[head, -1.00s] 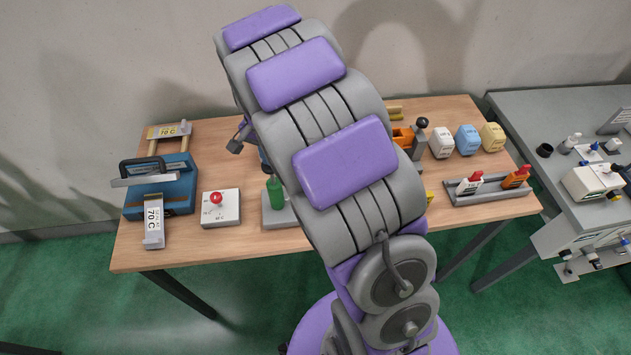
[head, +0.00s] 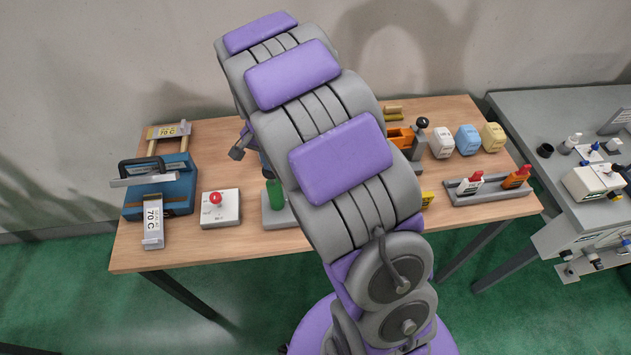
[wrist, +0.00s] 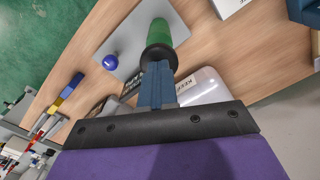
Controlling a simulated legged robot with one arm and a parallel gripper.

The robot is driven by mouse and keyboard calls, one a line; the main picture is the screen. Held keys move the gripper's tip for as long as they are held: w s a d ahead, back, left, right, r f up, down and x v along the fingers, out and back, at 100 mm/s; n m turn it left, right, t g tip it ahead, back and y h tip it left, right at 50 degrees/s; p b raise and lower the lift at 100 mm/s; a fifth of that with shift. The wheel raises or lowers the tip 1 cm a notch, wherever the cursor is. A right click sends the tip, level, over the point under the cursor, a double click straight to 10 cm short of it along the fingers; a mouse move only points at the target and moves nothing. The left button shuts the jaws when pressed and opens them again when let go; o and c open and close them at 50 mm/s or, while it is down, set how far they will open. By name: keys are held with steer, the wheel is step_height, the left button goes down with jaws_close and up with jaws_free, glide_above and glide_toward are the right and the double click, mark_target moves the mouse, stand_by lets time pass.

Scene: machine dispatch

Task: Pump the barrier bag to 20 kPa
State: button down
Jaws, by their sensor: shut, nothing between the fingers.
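The green upright part (head: 275,193) of what looks like the pump stands on a grey plate (head: 277,218), partly hidden by my arm in the head view. In the wrist view the green part (wrist: 158,32) rises from the plate (wrist: 124,52), beside a blue knob (wrist: 110,62). My gripper (wrist: 157,72) is shut with nothing between its fingers, and its tips point toward the black end of the green part. I cannot tell whether they touch. A pale, rounded object (wrist: 205,88) with a printed "KEEP" label, perhaps the barrier bag, lies behind the fingers. No pressure reading is legible.
A white box with a red button (head: 216,199) and a blue machine (head: 175,188) stand left on the wooden table (head: 215,245). At right are a bottle tray (head: 492,195), several small coloured containers and a lever (head: 421,124). A grey bench (head: 540,110) adjoins.

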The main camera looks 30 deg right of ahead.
steer(key=shift+r+p, duration=1.35)
steer(key=shift+r, duration=2.15)
